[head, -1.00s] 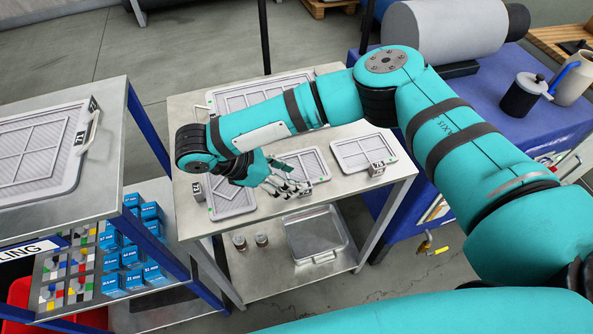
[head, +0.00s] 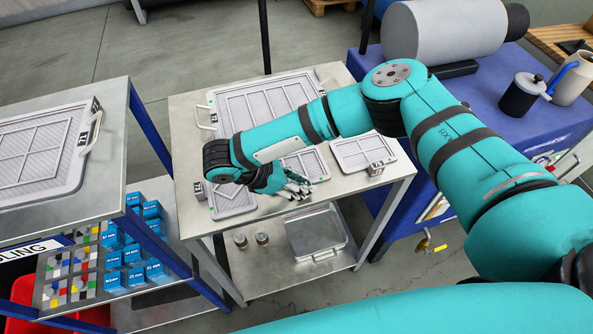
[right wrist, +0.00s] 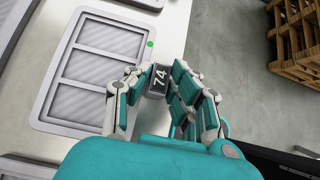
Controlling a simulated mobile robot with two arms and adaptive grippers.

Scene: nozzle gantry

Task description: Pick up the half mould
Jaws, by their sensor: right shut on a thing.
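The half mould tagged 74 (right wrist: 97,61) is a pale grey framed panel with ribbed panes and a green dot. In the head view it is the middle small panel (head: 307,163) on the metal table. My right gripper (head: 298,187) is at its front edge, and the fingers hide the tag there. In the right wrist view my right gripper (right wrist: 157,84) is shut around the dark block marked 74 (right wrist: 160,79) at the panel's edge. I cannot tell any gap between panel and table. My left gripper is not in view.
Similar panels lie close by on the metal table (head: 333,189): a left one (head: 232,203), a right one (head: 360,150) and a larger one (head: 240,103) behind. A metal tray (head: 318,235) sits on the lower shelf. A blue bench (head: 480,110) stands at right.

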